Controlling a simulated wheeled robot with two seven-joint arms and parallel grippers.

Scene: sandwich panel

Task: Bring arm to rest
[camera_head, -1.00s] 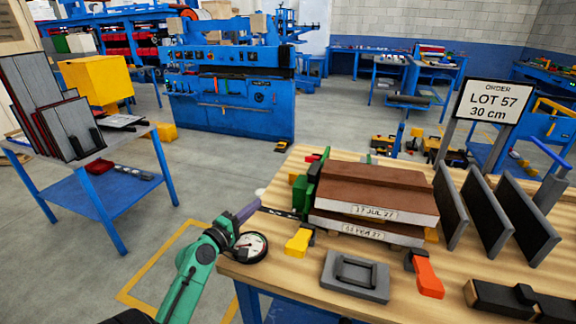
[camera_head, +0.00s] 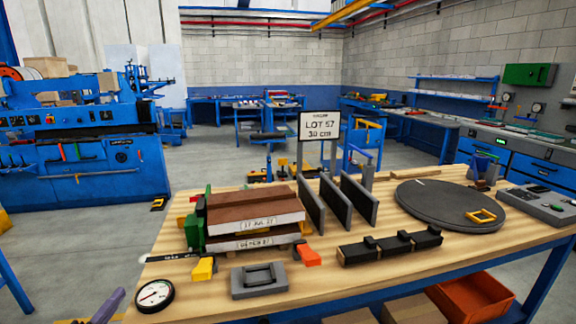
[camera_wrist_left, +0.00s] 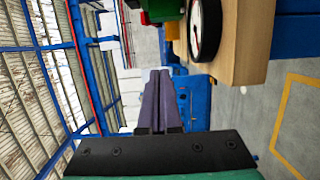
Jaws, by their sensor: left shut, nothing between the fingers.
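My left gripper (camera_head: 108,306) shows at the bottom left of the head view, as purple fingers beside the front left corner of the workbench. In the left wrist view its two purple fingers (camera_wrist_left: 157,88) lie together, shut and empty, pointing out past the bench edge. The fingers are apart from the round dial gauge (camera_head: 155,295), which lies on the bench corner and also shows in the left wrist view (camera_wrist_left: 205,25). Most of my left arm is outside the head view. My right gripper is not in view.
The wooden workbench (camera_head: 345,275) carries stacked brown panels (camera_head: 255,210), a green clamp (camera_head: 194,232), a grey block (camera_head: 259,281), black upright plates (camera_head: 359,200), a dark round disc (camera_head: 440,205) and the lot sign (camera_head: 320,126).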

